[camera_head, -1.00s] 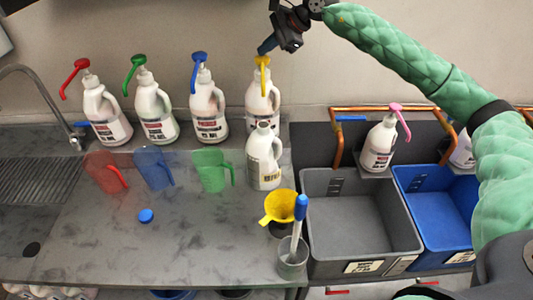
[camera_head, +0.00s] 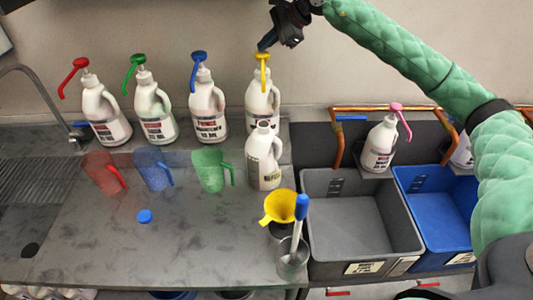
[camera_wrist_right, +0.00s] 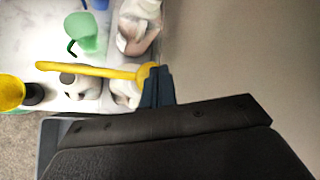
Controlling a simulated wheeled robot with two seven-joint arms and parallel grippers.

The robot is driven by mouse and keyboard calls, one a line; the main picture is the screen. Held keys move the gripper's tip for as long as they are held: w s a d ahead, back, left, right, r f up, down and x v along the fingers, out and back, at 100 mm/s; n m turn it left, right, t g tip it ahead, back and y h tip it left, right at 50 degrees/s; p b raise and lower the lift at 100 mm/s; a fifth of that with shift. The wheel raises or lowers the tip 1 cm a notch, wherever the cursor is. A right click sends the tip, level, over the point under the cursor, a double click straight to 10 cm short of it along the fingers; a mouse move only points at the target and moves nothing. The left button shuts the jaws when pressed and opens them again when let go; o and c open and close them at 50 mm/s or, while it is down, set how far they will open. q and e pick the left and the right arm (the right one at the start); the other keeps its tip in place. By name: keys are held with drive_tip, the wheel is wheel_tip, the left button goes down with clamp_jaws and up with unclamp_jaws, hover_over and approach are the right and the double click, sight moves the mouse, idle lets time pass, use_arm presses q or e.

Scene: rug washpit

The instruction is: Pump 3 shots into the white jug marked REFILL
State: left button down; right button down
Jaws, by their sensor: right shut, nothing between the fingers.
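The white jug (camera_head: 263,172) stands uncapped on the counter, in front of the white bottle with the yellow pump (camera_head: 263,58). Its label is too small to read. The yellow spout points forward, above the jug's mouth. In the right wrist view the spout (camera_wrist_right: 95,70) passes above the jug (camera_wrist_right: 85,88) and its dark mouth. My right gripper (camera_head: 265,45) is shut and empty, with its tips at the top of the yellow pump head. In the wrist view its fingers (camera_wrist_right: 158,86) overlap the pump head; contact is hard to tell. My left gripper is not in view.
Bottles with red (camera_head: 80,64), green (camera_head: 136,60) and blue (camera_head: 199,58) pumps stand left along the wall. Grey (camera_head: 350,262) and blue bins sit right.

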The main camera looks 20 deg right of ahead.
drive_tip(key=shift+r, duration=3.05)
drive_tip(key=shift+a, duration=0.1)
idle(0.5)
